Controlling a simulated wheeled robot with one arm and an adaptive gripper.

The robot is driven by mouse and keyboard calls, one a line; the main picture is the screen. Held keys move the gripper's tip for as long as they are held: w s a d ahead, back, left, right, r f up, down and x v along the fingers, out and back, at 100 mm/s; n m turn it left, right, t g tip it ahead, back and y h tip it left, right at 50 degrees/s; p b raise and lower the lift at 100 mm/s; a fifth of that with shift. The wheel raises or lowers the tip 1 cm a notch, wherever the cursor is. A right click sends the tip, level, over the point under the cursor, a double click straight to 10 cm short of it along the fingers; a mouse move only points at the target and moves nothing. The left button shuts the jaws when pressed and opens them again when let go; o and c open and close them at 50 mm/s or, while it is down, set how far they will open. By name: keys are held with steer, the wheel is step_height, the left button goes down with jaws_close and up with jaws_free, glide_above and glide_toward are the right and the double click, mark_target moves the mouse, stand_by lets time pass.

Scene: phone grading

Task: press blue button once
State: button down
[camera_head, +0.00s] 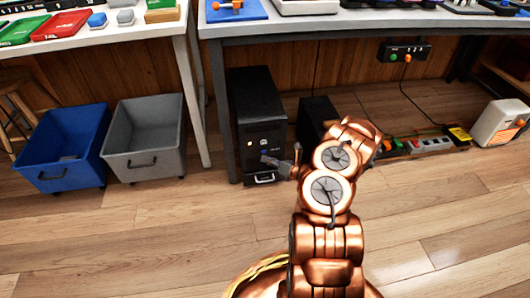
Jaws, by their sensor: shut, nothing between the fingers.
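A black computer tower (257,100) stands on the floor under the grey desk. Its front faces me and carries a small light spot (249,142). A tiny blue spot, which looks like the blue button (265,149), shows on the front just above my fingertips. My gripper (266,160) is shut and empty, pointing left in front of the tower's lower front. I cannot tell whether the fingertips touch the tower or the button. The gripper and wrist hide part of the tower's lower right front.
A second black box (314,118) stands right of the tower, partly behind my copper arm. A blue bin (62,150) and a grey bin (146,138) stand at left. Power strips (430,144) and a white box (497,122) lie at right. The front wooden floor is clear.

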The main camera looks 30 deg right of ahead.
steer(key=shift+s+a+p, duration=0.3)
steer(key=shift+s+p, duration=0.05)
steer(key=shift+s, duration=0.35)
steer(key=shift+s+a+p, duration=0.3)
steer(key=shift+s+p, duration=0.1)
steer(key=shift+s, duration=0.35)
steer(key=shift+s+a+p, duration=0.3)
steer(key=shift+s+p, duration=0.05)
steer(key=shift+s, duration=0.35)
